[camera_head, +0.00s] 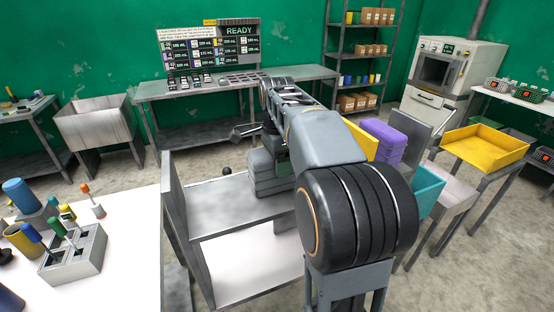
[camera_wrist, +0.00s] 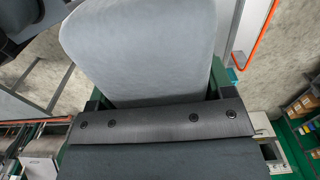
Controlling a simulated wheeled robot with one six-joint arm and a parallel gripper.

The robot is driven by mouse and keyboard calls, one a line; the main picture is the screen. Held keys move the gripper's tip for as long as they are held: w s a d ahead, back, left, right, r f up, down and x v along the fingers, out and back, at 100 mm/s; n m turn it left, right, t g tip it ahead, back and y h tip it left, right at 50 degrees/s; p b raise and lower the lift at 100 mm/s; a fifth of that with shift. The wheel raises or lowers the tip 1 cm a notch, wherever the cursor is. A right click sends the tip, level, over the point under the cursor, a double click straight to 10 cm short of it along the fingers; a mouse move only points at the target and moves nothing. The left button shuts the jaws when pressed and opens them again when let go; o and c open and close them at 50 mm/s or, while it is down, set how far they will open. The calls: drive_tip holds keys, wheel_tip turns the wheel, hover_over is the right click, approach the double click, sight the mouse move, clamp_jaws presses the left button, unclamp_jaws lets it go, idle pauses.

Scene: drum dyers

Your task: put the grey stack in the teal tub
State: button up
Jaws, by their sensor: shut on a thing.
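The grey stack (camera_head: 264,178) shows in the head view at the far right part of a grey bench top, partly hidden by my arm. My gripper (camera_head: 277,150) is over it and shut on it. In the wrist view the grey stack (camera_wrist: 145,45) fills the upper middle, between the fingers of my gripper (camera_wrist: 152,103). I cannot tell whether the stack touches the bench top. The teal tub (camera_head: 428,189) is to the right of my arm, partly hidden by it. Its inside is mostly hidden.
A yellow tray (camera_head: 487,144) stands farther right.

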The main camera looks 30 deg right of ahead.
drive_tip(key=shift+f, duration=0.1)
drive_tip(key=o, duration=1.2)
